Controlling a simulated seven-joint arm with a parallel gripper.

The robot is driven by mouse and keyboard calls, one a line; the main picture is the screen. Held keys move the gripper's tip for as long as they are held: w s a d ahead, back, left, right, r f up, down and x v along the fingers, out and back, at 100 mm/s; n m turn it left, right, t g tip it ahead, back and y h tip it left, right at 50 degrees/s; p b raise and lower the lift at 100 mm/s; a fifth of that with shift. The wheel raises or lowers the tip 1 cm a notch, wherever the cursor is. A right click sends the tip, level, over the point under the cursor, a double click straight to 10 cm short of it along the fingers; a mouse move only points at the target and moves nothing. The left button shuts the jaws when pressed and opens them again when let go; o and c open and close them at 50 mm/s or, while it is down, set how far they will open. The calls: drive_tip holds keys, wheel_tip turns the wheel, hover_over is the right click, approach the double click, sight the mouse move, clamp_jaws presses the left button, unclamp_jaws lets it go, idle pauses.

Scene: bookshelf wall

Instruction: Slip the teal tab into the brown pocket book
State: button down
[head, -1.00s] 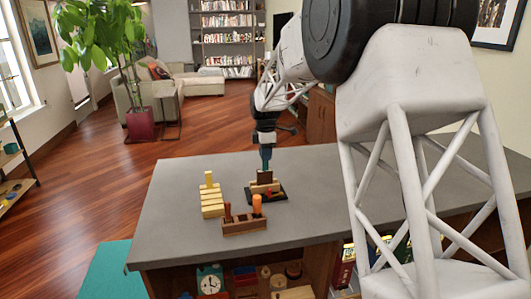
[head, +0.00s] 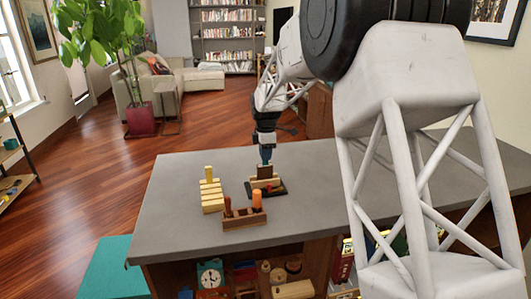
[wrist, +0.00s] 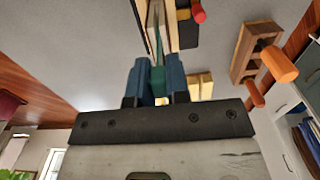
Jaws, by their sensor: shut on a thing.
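My gripper (wrist: 155,84) is shut on the teal tab (wrist: 157,76), which shows as a thin green-teal strip between the two blue fingers in the wrist view. In the head view my gripper (head: 265,158) points down just above the brown pocket book (head: 264,172). The book stands upright in a tan block on a black base (head: 279,189). In the wrist view the tab's far end reaches the book's edge at the top; whether it is inside the pocket cannot be told.
A red-ended peg (wrist: 198,12) shows by the base. The grey counter (head: 175,225) is clear at the left.

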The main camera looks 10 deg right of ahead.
drive_tip(key=shift+f, duration=1.3)
drive_tip(key=c, duration=0.6)
unclamp_jaws()
drive_tip(key=shift+r, duration=0.2)
drive_tip(key=shift+r, duration=3.35)
